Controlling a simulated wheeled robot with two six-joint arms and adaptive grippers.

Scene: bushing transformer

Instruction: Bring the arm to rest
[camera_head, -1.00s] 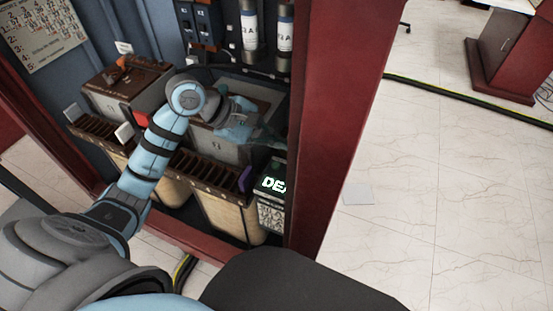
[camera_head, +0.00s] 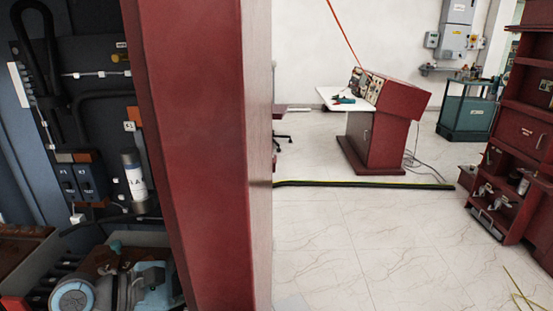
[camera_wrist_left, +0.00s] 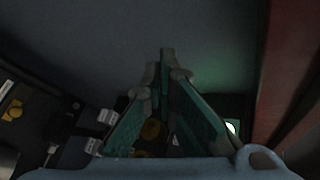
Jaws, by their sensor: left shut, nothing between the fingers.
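My left arm (camera_head: 75,297) shows at the bottom left of the head view, inside the red-framed cabinet (camera_head: 205,130). Its light blue wrist parts are in front of the cabinet's lower equipment, and the arm's lower links are out of the picture. In the left wrist view my left gripper (camera_wrist_left: 163,62) has its two green fingers meeting at the tips, with nothing between them. A dark, plain surface fills the view beyond the tips. My right gripper is not in view.
The red post stands just right of my left arm. Switches (camera_head: 80,180) and a white cylinder (camera_head: 133,178) are mounted above the arm. A red console (camera_head: 375,140), a dark cable (camera_head: 360,184) and red shelving (camera_head: 515,140) are farther right. The tiled floor between is largely clear.

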